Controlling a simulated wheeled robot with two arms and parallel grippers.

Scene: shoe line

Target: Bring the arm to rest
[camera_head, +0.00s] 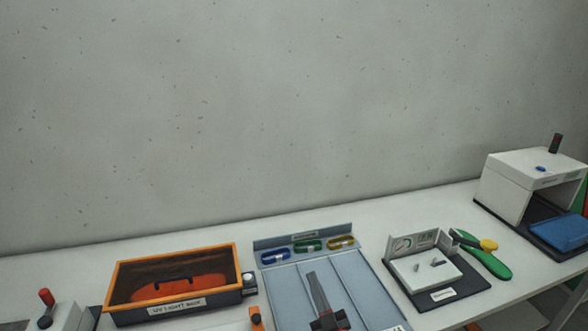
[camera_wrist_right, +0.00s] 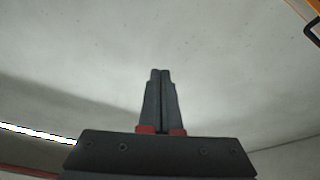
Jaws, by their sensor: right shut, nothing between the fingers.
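My right gripper (camera_head: 318,285) shows at the bottom middle of the head view, in front of the blue-grey tray (camera_head: 283,279). Its narrow dark fingers point up the picture. In the right wrist view the fingers of the right gripper (camera_wrist_right: 161,72) are together with nothing between them, against a plain pale surface. My left gripper is not in the head view.
An orange-rimmed bin (camera_head: 178,257) stands left of the tray. A white press-like box (camera_head: 530,168) stands far right. A grey wall (camera_head: 250,110) rises behind the table.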

